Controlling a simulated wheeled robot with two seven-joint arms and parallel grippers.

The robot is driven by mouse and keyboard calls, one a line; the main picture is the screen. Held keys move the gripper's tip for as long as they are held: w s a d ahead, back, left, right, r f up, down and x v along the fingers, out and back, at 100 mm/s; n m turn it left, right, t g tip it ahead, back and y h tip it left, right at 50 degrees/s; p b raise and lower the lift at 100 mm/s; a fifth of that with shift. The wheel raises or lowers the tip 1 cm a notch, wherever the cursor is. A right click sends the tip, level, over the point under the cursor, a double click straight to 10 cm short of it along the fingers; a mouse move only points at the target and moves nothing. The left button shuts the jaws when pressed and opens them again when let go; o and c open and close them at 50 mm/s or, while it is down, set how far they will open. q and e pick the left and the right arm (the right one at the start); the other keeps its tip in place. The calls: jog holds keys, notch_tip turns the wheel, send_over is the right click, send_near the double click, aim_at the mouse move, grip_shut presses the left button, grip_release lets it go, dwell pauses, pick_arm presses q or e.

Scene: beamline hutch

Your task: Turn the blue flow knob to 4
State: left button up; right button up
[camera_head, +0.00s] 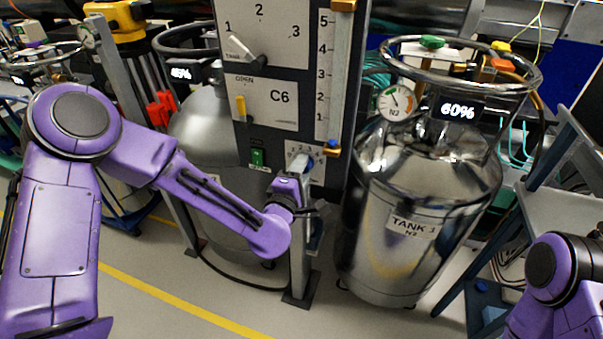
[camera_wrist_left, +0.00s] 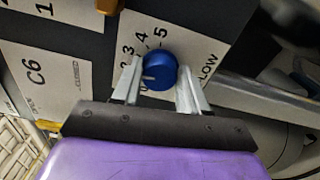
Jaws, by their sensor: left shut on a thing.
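The blue flow knob (camera_wrist_left: 160,72) sits on a white dial plate (camera_wrist_left: 190,45) marked with numbers up to 5 and the word FLOW. A pale mark on the knob faces left in the left wrist view, on the low-number side, away from the 4; the exact number is unclear. My left gripper (camera_wrist_left: 156,80) is shut on the knob, one finger on each side. In the head view my left gripper (camera_head: 301,164) is at the panel's lower edge and hides the knob; part of the dial plate (camera_head: 318,166) shows. My right gripper is out of view.
The dark panel (camera_head: 275,85) carries a 1-2-3 selector lever (camera_head: 245,50), a yellow C6 handle (camera_head: 241,108), a green switch (camera_head: 257,157) and a flow tube (camera_head: 335,80). A shiny tank (camera_head: 425,180) stands close on the right. A metal post (camera_head: 300,260) stands below.

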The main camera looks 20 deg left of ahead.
pick_arm(q)
jog(key=shift+f+m+b, duration=0.15)
jog(key=shift+m+b, duration=0.15)
jog(key=shift+m, duration=2.2)
jog(key=shift+f+m+b, duration=0.1)
jog(key=shift+m+b, duration=0.15)
jog(key=shift+m, duration=2.25)
jog(key=o, duration=1.1)
jog(key=shift+c, duration=0.2)
jog(key=s+p, duration=0.1)
jog(key=s, duration=0.9)
jog(key=shift+s+a+p, duration=0.25)
jog(key=shift+s+p, duration=0.05)
jog(key=shift+p, duration=0.1)
